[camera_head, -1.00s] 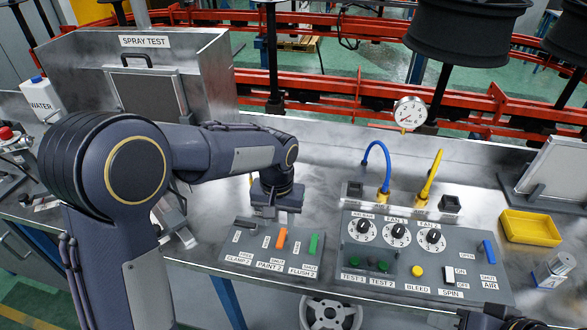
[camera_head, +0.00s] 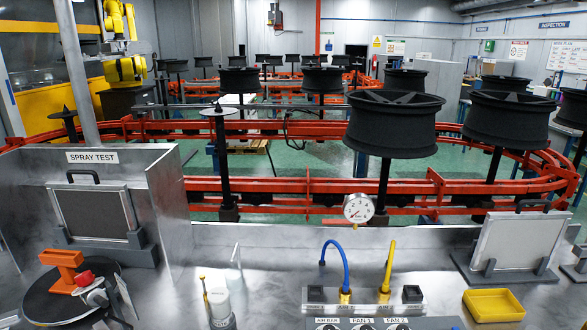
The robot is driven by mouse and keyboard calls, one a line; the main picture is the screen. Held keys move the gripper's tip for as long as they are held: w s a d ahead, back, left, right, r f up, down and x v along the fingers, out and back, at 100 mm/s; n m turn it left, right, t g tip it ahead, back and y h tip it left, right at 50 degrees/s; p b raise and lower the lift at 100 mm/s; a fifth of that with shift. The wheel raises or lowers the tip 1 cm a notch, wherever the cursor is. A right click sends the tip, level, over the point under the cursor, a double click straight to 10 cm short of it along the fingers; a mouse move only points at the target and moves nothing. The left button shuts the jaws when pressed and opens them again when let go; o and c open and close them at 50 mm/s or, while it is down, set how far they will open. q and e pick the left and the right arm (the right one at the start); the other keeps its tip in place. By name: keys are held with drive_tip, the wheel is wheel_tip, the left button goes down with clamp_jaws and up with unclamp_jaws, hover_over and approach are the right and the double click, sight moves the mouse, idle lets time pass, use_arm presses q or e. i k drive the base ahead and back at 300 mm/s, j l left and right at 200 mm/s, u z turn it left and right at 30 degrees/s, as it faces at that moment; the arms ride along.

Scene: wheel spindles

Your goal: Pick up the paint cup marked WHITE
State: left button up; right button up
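No cup with a readable WHITE mark shows. A small pale, whitish container (camera_head: 220,304) stands at the front of the metal bench, left of the middle, with its lower part near the bottom edge of the picture. I cannot read any mark on it, so I cannot tell if it is the WHITE paint cup. Neither of my grippers nor my arms is in view.
A SPRAY TEST booth (camera_head: 152,195) stands at left, with an orange stand (camera_head: 65,270) and a red-and-silver tool on a dark disc before it. A yellow tray (camera_head: 493,304) sits at right. A gauge (camera_head: 358,208) and blue hose (camera_head: 338,262) rise mid-bench.

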sight(218, 298)
drive_tip(key=i+j+u, duration=0.2)
drive_tip(key=j, duration=0.2)
drive_tip(key=j+u, duration=0.25)
drive_tip(key=j, duration=0.15)
drive_tip(key=i+j+u, duration=0.45)
drive_tip(key=j, duration=0.15)
drive_tip(key=k+j, duration=0.05)
